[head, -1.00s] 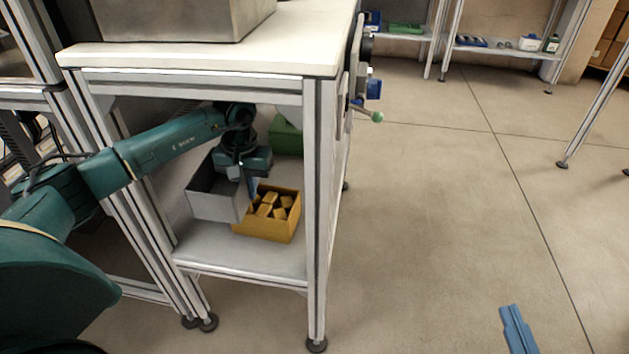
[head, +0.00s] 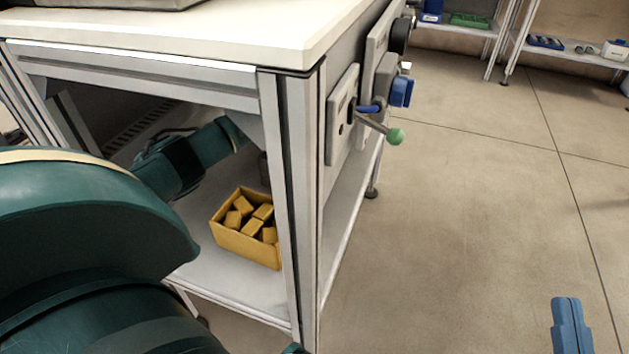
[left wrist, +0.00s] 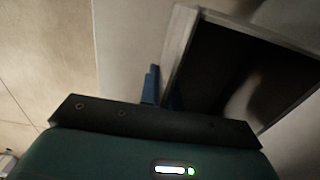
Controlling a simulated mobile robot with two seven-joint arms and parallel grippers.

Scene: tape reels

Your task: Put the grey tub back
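In the left wrist view the grey tub (left wrist: 180,45) is seen close up, tilted in the picture, with a dark inside. The blue fingers of my left gripper (left wrist: 161,92) are on both sides of its wall, closed on it. In the head view my left arm reaches under the tabletop, and its gripper is hidden behind the table frame. A small grey patch (head: 263,168) beside the post may be part of the tub; I cannot tell. My right gripper (head: 571,327) shows as blue fingers at the bottom right, over the floor, with nothing seen in it.
A yellow bin (head: 245,245) with several yellow blocks stands on the lower shelf (head: 235,287), close to the front post (head: 290,200). The white tabletop (head: 200,38) is above. A lever with a green knob (head: 395,136) sticks out at the table's side. Open floor lies right.

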